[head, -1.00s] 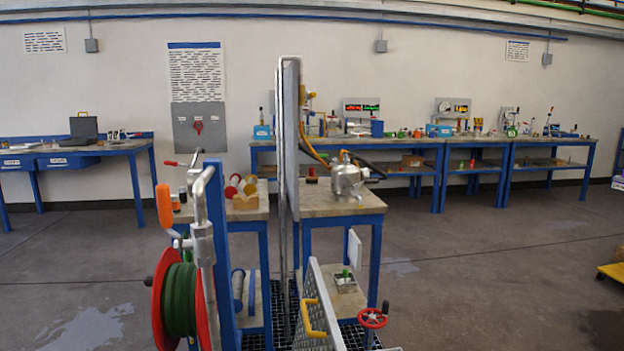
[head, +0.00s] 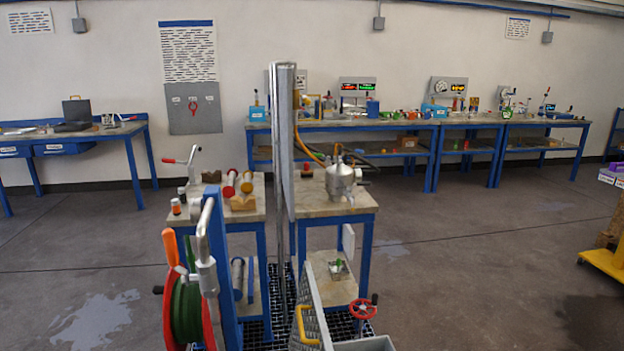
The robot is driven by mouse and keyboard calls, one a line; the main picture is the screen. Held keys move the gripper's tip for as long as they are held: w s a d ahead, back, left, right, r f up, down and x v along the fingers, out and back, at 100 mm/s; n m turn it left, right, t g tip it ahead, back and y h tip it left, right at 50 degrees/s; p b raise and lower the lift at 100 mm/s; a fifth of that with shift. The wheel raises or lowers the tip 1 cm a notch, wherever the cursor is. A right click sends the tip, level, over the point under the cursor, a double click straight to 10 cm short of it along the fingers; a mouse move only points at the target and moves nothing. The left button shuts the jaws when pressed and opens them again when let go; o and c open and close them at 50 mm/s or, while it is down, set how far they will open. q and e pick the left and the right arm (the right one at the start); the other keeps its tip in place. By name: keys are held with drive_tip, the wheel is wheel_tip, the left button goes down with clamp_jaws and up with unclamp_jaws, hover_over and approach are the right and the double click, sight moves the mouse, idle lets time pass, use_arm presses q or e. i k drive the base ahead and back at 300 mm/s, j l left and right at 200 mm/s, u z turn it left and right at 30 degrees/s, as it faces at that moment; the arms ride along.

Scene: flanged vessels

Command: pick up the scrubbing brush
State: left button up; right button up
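I cannot make out a scrubbing brush with certainty in the head view. A small red-topped item with a dark base (head: 306,170) stands on the right-hand workbench (head: 345,207), behind the upright metal panel; it is too small to identify. A small green-topped item (head: 338,266) sits on that bench's lower shelf, also unclear. Neither of my grippers is in view.
A tall metal panel (head: 283,160) stands between two blue-legged benches. A hose reel (head: 187,310), a grated panel with a yellow handle (head: 305,325) and a red handwheel (head: 363,309) crowd the front. Open floor (head: 470,260) lies to the right.

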sight(306, 173)
drive_tip(key=i+l+z, duration=0.1)
drive_tip(key=l+z, duration=0.25)
drive_tip(key=i+l+z, duration=0.2)
drive_tip(key=l+z, duration=0.15)
drive_tip(key=l, duration=0.15)
drive_tip(key=i+l+z, duration=0.2)
drive_tip(key=l+z, duration=0.2)
drive_tip(key=i+l+z, duration=1)
drive_tip(key=z, duration=0.15)
drive_tip(key=i+u, duration=0.4)
drive_tip(key=i, duration=0.15)
drive_tip(key=i+l+u, duration=0.2)
drive_tip(key=i+u, duration=0.25)
drive_tip(key=i+j+u, duration=0.4)
drive_tip(key=i+u, duration=0.35)
drive_tip(key=i, duration=0.3)
drive_tip(key=i+u, duration=0.4)
drive_tip(key=i, duration=0.15)
drive_tip(key=i+l+u, duration=0.2)
drive_tip(key=i+u, duration=0.15)
drive_tip(key=i, duration=0.15)
drive_tip(key=i+l+u, duration=0.1)
drive_tip(key=i+u, duration=0.35)
drive_tip(key=i, duration=0.15)
drive_tip(key=i+l+u, duration=0.45)
drive_tip(key=i, duration=0.15)
drive_tip(key=i+l+u, duration=0.45)
drive_tip(key=i+j, duration=0.05)
drive_tip(key=i, duration=0.05)
